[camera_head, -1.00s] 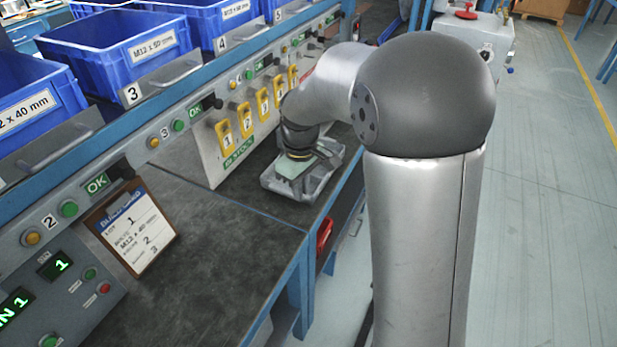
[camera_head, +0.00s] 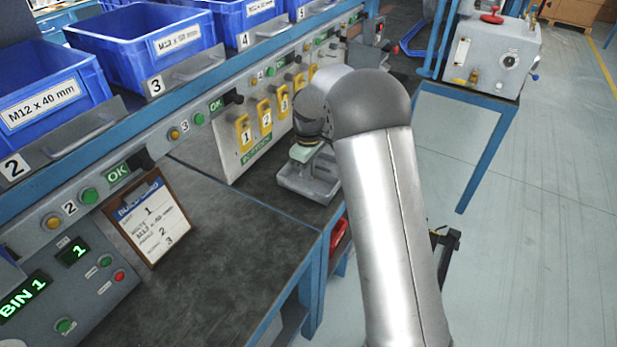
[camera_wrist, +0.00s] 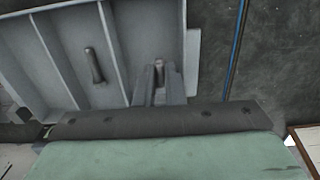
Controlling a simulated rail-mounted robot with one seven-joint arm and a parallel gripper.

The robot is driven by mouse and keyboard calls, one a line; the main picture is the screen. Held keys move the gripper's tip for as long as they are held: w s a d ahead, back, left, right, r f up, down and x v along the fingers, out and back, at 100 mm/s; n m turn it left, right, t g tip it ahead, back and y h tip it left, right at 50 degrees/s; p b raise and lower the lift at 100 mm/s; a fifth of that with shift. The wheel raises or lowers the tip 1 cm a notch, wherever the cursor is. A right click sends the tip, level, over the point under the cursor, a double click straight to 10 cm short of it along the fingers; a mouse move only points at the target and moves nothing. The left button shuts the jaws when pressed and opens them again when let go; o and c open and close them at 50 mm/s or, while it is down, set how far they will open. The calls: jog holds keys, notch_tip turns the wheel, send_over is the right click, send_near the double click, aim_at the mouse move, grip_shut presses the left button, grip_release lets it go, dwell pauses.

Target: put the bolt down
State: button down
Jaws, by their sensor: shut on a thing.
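My gripper (camera_wrist: 159,86) is shut on a bolt (camera_wrist: 159,69), which shows as a small grey end between the two fingers in the wrist view. The fingers point into or over the right-hand compartment of a grey divided tray (camera_wrist: 195,48). I cannot tell whether the held bolt touches the tray floor. Another bolt (camera_wrist: 94,66) lies in the compartment to the left.
The dark bench top (camera_head: 225,225) is clear in front of the tray. A clipboard (camera_head: 150,222) leans against the panel at left. Yellow numbered holders (camera_head: 265,117) stand behind the tray. Blue bins (camera_head: 135,45) line the shelf above. A grey machine (camera_head: 492,55) stands at back right.

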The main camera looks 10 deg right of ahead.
jog(key=shift+w+f, duration=0.2)
jog(key=shift+f, duration=0.05)
jog(key=shift+w+f, duration=0.1)
jog(key=shift+f, duration=1.5)
jog(key=shift+f, duration=0.2)
jog(key=c, duration=1.8)
grip_release()
